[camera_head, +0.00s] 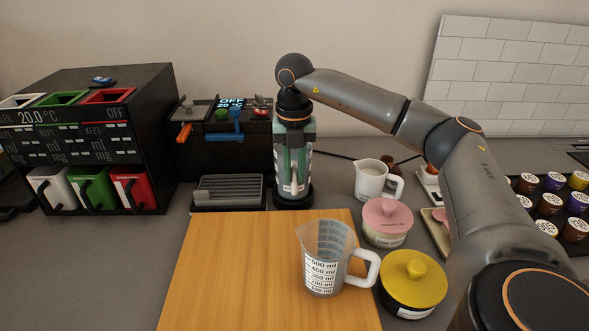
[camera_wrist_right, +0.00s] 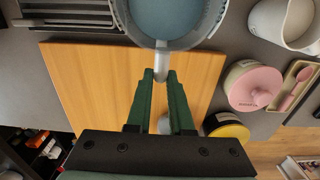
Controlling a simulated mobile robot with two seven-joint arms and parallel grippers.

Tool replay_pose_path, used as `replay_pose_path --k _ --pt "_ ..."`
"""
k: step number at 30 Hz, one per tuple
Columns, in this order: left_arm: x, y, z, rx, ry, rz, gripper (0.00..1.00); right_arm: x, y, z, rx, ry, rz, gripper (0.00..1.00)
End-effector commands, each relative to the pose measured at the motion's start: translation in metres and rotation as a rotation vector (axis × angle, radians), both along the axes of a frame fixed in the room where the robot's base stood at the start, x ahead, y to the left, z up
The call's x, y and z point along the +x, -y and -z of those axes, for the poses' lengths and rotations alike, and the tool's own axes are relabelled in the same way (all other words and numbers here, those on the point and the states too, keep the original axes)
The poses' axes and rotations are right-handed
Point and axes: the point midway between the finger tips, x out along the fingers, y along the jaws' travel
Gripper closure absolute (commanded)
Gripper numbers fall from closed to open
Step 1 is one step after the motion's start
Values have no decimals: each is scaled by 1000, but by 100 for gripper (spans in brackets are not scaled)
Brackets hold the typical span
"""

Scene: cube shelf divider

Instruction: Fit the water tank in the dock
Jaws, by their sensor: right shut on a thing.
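The water tank (camera_head: 303,160) is a clear upright container with printed markings, at the right side of the dark machine. Below it is a black round base, the dock (camera_head: 294,203). I cannot tell whether the tank rests fully in it. My right gripper (camera_head: 292,180) reaches down from above in front of the tank, its green fingers shut on the tank's handle. In the right wrist view, the tank's round rim and bluish inside (camera_wrist_right: 172,15) are at the top, and the right gripper's fingertips (camera_wrist_right: 161,75) close on its handle. My left gripper is in neither view.
A clear measuring jug (camera_head: 318,275) stands on the wooden board (camera_head: 220,270) in front. Right of it are a yellow-lidded jar (camera_head: 414,290), a pink-lidded jar (camera_head: 385,235) and a white pitcher (camera_head: 368,182). The machine (camera_head: 222,150) with drip tray (camera_head: 229,193) stands left of the tank.

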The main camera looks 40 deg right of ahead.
Motion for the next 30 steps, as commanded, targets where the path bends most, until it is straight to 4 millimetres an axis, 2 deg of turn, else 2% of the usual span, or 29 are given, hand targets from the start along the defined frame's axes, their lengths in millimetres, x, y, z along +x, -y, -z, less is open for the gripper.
replay_pose_path --k 30 --pt "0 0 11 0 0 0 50 1 0 20 0 4 0 100"
